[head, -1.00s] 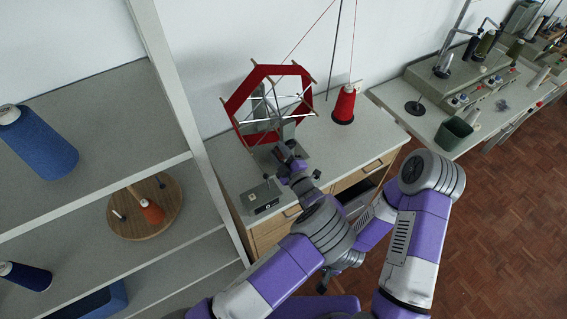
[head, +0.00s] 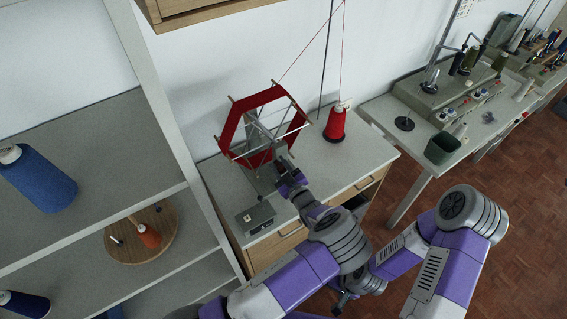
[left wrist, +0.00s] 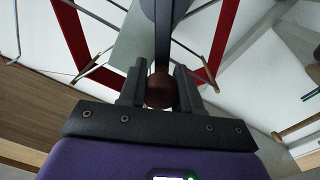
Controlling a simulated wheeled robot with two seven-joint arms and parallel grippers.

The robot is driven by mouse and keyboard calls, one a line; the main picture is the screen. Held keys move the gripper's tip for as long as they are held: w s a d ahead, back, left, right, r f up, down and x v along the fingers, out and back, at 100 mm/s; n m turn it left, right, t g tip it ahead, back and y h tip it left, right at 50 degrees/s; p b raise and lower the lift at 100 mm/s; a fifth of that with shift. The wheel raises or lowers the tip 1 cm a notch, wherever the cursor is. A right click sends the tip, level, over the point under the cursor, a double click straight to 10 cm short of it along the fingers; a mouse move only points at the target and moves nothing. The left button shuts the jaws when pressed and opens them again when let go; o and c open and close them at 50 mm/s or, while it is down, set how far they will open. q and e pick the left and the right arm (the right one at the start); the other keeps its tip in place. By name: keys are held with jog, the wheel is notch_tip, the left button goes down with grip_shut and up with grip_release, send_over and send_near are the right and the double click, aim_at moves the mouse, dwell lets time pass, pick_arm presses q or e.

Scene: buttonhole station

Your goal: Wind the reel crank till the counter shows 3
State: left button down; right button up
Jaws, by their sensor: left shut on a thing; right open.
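The reel (head: 232,126), a red octagonal frame with pale pegs and metal spokes, stands on the grey table. My left gripper (head: 284,166) is in front of its hub and hides the crank in the head view. In the left wrist view, its fingers are shut on the brown crank knob (left wrist: 159,93), with the dark crank arm (left wrist: 162,42) beyond. The counter (head: 256,219) is a small grey box at the table's front left; its number is too small to read. My right gripper (head: 338,304) is low in the head view, away from the table, open and partly hidden.
A red thread cone (head: 335,126) stands right of the reel, its thread running up and over to the reel. A shelf unit with a blue cone (head: 38,178) is at the left. Another bench with a dark bin (head: 442,148) stands at the right.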

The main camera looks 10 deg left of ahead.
pick_arm(q)
jog(key=shift+w+r, duration=0.1)
jog(key=shift+r, duration=0.05)
jog(key=c, duration=0.8)
grip_release()
jog(key=shift+d, duration=0.1)
jog(key=shift+s+d, duration=0.2)
jog(key=shift+s, duration=0.1)
jog(key=b+v, duration=0.1)
jog(key=v, duration=0.6)
